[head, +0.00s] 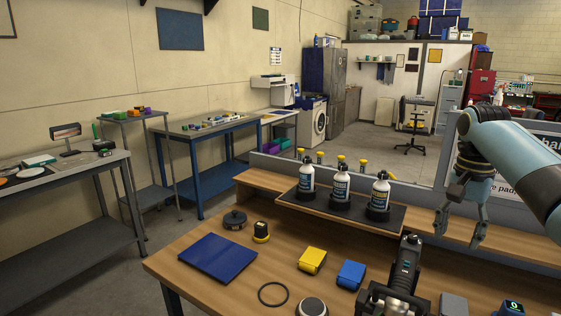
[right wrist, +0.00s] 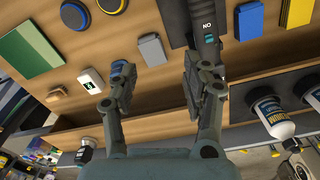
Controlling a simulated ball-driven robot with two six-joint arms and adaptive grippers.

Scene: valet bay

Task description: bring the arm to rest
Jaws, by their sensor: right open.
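My right gripper (head: 461,228) hangs at the right of the head view, fingers pointing down, above the back part of the wooden bench (head: 205,290). Its two fingers stand apart with nothing held between them. In the right wrist view the open gripper (right wrist: 157,90) shows both fingers over the bench, with a grey block (right wrist: 151,50) lying beyond the gap. My right arm (head: 515,150) comes in from the right edge. My left gripper is in neither view.
A black handheld tool (head: 405,265) lies on the bench left of the gripper. Three white bottles stand on a dark raised shelf (head: 328,212). A yellow block (head: 312,260), a blue block (head: 351,274) and a blue flat panel (head: 217,257) lie in front. The space around the gripper looks clear.

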